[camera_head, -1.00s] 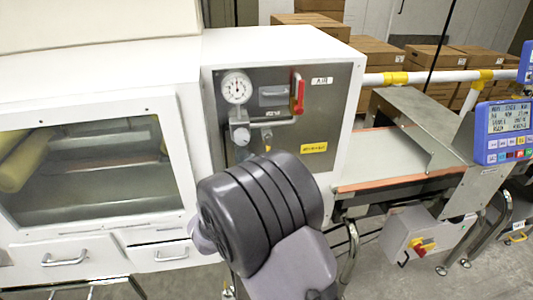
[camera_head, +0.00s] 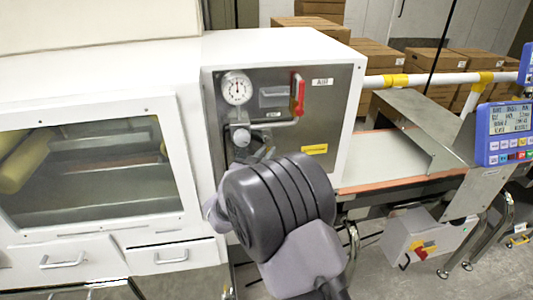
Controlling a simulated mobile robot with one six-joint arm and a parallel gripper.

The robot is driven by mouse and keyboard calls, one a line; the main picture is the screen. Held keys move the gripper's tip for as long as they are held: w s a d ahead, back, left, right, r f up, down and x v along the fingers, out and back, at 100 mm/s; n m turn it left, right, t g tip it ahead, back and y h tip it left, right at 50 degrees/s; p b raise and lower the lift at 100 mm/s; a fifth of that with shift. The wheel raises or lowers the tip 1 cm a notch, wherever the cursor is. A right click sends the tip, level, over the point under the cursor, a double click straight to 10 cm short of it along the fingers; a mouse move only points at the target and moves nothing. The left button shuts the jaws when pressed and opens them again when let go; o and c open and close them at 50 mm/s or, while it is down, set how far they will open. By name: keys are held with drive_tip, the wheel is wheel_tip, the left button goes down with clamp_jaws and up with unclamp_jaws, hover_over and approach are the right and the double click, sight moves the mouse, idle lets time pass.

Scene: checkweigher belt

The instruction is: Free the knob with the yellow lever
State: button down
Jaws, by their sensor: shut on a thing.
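The grey round knob (camera_head: 241,137) sits below the round pressure gauge (camera_head: 237,88) on the steel panel (camera_head: 335,110), at the left end of a short pipe. My gripper (camera_head: 252,150) is just below and right of the knob, close against the panel. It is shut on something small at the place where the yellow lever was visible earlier. My bulky wrist covers the area below, so the fingertips are only partly seen.
A red handle (camera_head: 298,95) stands upright at the pipe's right end. The white cabinet with a window (camera_head: 85,170) is left; the conveyor belt (camera_head: 385,160) and blue display (camera_head: 507,132) are right.

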sight(280, 132)
drive_tip(key=shift+f, duration=0.1)
drive_tip(key=n+t+b, duration=0.1)
drive_tip(key=n+b, duration=0.1)
drive_tip(key=b, duration=0.1)
drive_tip(key=d+n+t+b, duration=0.1)
drive_tip(key=b, duration=0.2)
drive_tip(key=d+n+t+b, duration=0.1)
drive_tip(key=n+b, duration=0.1)
drive_tip(key=b, duration=0.1)
drive_tip(key=shift+w+f+n, duration=0.25)
drive_tip(key=shift+f+n, duration=0.05)
drive_tip(key=n, duration=0.1)
drive_tip(key=n+t+y+b, duration=0.1)
drive_tip(key=n, duration=0.1)
drive_tip(key=shift+w+d+r+t+y+b, duration=0.1)
drive_tip(key=shift+d+r+t+y+b, duration=0.2)
drive_tip(key=shift+r+t+y+b, duration=0.1)
drive_tip(key=shift+w+d+r+n+t+y, duration=0.15)
drive_tip(key=shift+n+t+y, duration=0.25)
drive_tip(key=shift+n, duration=0.5)
drive_tip(key=shift+s+d+r+n+t+y, duration=0.15)
drive_tip(key=shift+n+y, duration=0.3)
drive_tip(key=shift+n, duration=0.45)
drive_tip(key=shift+w+d+r+n+t+y, duration=0.15)
drive_tip(key=shift+n+t+y, duration=0.25)
drive_tip(key=shift+n, duration=0.5)
drive_tip(key=shift+y, duration=0.25)
drive_tip(key=c, duration=1.5)
unclamp_jaws()
drive_tip(key=shift+o, duration=0.2)
